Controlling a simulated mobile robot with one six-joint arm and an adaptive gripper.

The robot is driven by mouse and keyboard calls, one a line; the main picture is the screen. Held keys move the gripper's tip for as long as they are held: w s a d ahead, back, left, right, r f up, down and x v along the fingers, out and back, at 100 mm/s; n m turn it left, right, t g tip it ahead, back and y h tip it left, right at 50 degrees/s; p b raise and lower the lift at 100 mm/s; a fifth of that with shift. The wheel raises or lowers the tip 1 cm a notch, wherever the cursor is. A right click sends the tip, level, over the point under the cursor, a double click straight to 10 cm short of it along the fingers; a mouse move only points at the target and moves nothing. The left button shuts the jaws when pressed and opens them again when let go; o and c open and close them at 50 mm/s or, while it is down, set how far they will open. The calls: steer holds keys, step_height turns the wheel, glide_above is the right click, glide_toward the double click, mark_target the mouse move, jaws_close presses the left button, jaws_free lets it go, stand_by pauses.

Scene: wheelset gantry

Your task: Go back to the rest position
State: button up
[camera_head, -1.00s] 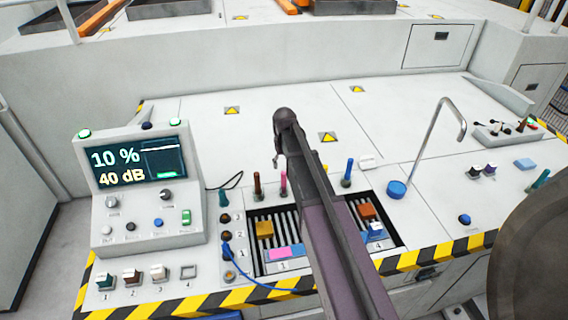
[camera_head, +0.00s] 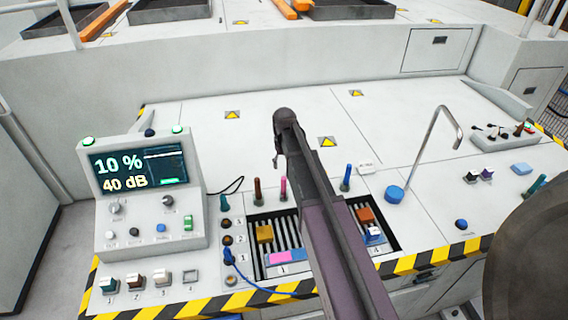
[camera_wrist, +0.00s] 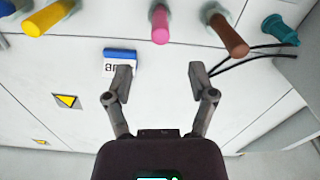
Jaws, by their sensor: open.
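My gripper (camera_wrist: 160,82) is open in the wrist view, with its two fingers spread apart and nothing between them. A blue and white labelled block (camera_wrist: 122,62) lies near the left finger in the picture; I cannot tell whether they touch. My arm (camera_head: 325,215) rises across the middle of the head view, over the slotted panel. My gripper's fingers cannot be made out in the head view. The rest position is not marked in either view.
Pink (camera_wrist: 160,24), brown (camera_wrist: 228,35) and yellow (camera_wrist: 48,18) pegs stand near the gripper. The console screen (camera_head: 139,168) reads 10 % and 40 dB. A bent metal rod (camera_head: 437,145) stands at right. The panel behind is mostly clear.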

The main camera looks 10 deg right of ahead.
stand_by(0.5)
steer(key=s+m, duration=0.1)
steer(key=s, duration=2.1)
steer(key=shift+s+d+m, duration=0.15)
steer(key=shift+d+m, duration=0.05)
steer(key=shift+m, duration=0.2)
stand_by(0.6)
